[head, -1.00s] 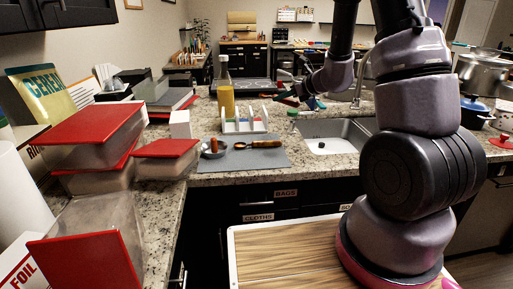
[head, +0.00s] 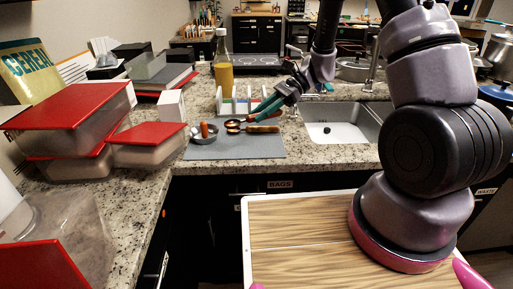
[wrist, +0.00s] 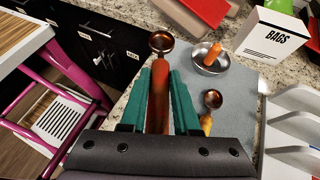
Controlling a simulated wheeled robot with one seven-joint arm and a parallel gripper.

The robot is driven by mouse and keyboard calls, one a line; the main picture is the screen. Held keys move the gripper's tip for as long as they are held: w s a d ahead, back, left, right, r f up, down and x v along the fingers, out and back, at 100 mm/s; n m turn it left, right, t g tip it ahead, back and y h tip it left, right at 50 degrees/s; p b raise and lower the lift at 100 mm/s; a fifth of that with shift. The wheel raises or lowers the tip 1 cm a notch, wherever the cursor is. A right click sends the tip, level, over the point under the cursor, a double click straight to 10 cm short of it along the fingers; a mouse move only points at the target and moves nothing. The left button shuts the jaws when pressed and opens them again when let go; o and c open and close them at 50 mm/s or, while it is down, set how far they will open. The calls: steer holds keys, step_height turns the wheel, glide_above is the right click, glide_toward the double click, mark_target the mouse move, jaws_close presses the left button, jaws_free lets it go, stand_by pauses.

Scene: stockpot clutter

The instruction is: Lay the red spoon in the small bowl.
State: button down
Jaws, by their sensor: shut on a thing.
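My gripper (head: 262,108) has teal fingers and is shut on the handle of the red spoon (wrist: 158,90). The spoon has a red-orange handle and a copper bowl end, which points away from the fingers in the wrist view and down-left in the head view (head: 232,123). The small bowl (head: 211,137) is grey metal and stands on the grey mat, left of the held spoon. It shows to the right of the spoon's tip in the wrist view (wrist: 199,66). A short orange thing (wrist: 213,53) leans inside it. The held spoon is apart from the bowl.
A second spoon (wrist: 207,122) with a wooden-orange handle lies on the mat (head: 240,150). A white rack (wrist: 294,128) stands behind it. Red-lidded containers (head: 148,144) stand left, a bottle (head: 223,70) behind, and the sink (head: 340,118) right. The mat's front is clear.

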mark_target(260, 147)
step_height(260, 147, down, 10)
steer(key=shift+r, duration=0.2)
stand_by(0.3)
steer(key=shift+f, duration=0.1)
steer(key=c, duration=0.6)
jaws_free()
steer(key=shift+f, duration=0.1)
steer(key=shift+c, duration=0.2)
